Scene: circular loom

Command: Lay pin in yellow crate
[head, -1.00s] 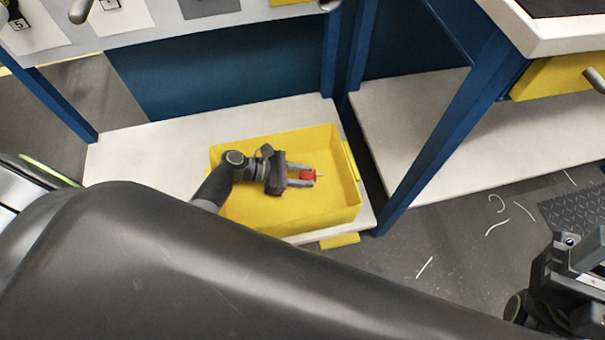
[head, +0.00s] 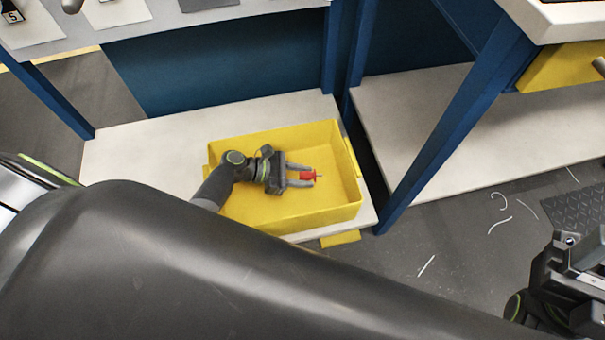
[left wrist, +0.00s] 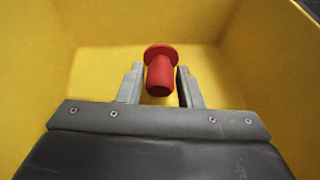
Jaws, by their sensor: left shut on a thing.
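The yellow crate (head: 270,212) stands on a low white shelf in the head view, and its walls surround the view of the left wrist (left wrist: 105,65). My left gripper (head: 303,175) reaches into the crate's opening from the left. In the left wrist view the pin's red flanged body (left wrist: 160,72) sits between the two fingers, over the crate floor. I cannot tell whether the pin touches the floor. My right gripper (head: 580,270) shows partly at the right edge; its jaws are unclear.
The white shelf (head: 135,160) has free room left of the crate. A blue table leg (head: 445,135) stands right of it. My large dark arm link covers the lower left. White scraps (head: 500,225) lie on the grey floor at right.

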